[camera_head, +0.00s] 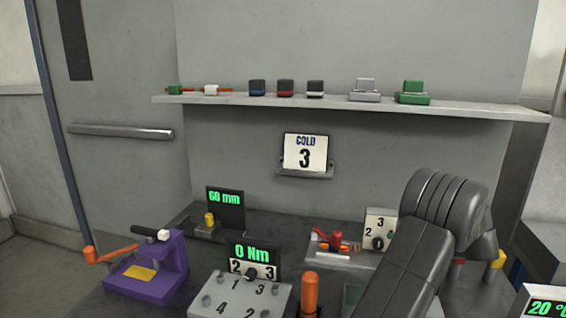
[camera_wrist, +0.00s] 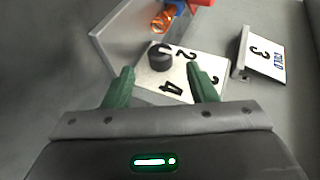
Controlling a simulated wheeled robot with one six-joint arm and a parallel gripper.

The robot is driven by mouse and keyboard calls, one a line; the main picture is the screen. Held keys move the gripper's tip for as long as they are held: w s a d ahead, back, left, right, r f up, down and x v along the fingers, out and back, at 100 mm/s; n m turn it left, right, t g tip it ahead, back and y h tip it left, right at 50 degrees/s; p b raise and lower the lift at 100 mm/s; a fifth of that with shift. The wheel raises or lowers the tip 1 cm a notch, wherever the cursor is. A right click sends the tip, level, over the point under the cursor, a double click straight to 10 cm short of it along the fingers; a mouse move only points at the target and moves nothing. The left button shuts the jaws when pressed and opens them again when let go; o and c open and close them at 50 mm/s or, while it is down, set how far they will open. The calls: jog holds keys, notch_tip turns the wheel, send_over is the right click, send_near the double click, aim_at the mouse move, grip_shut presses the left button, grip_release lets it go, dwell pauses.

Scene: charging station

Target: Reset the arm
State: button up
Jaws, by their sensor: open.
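My arm, dark grey, reaches up from the lower right of the head view and bends over the bench; its gripper is hidden there. In the wrist view my gripper (camera_wrist: 160,88) shows two green fingers spread apart with nothing between them. Beyond the fingers is a white numbered plate (camera_wrist: 178,82) with a black knob (camera_wrist: 160,57). The fingers seem apart from the knob, though the exact gap is hard to tell. A numbered dial plate (camera_head: 380,228) also shows just left of my arm in the head view.
A purple fixture (camera_head: 150,275) with an orange handle stands at the left. A grey numbered block (camera_head: 240,298), a 0 Nm display (camera_head: 252,256) and an orange upright handle (camera_head: 310,292) are in front. A shelf (camera_head: 330,102) holds several small blocks above a "COLD 3" card (camera_head: 305,152).

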aim_at(379, 242)
jog(key=x, duration=0.5)
jog(key=shift+w+a, duration=0.2)
jog(key=shift+a, duration=0.05)
jog(key=shift+d+r+g+h+p, duration=0.1)
jog(key=shift+r+g+h+p, duration=0.2)
jog(key=shift+h+p, duration=0.2)
jog(key=shift+r+n+g+h+p, duration=0.15)
jog(key=shift+n+g+h+p, duration=0.2)
jog(key=shift+h, duration=0.45)
jog(key=h+p, duration=0.1)
jog(key=h, duration=0.1)
jog(key=a+n+g+h+p, duration=0.1)
jog(key=h+p, duration=0.1)
jog(key=shift+r+g+h, duration=0.2)
jog(key=shift+g+h, duration=0.05)
jog(key=shift+h, duration=0.05)
jog(key=h+p, duration=0.1)
jog(key=n+g+h+p, duration=0.1)
jog(key=h, duration=0.1)
jog(key=shift+w+a+f, duration=0.1)
jog(key=shift+a, duration=0.05)
jog(key=shift+r+h, duration=0.3)
jog(key=s+r+y, duration=0.1)
jog(key=s+r, duration=0.5)
jog(key=r, duration=0.4)
jog(key=shift+d, duration=0.3)
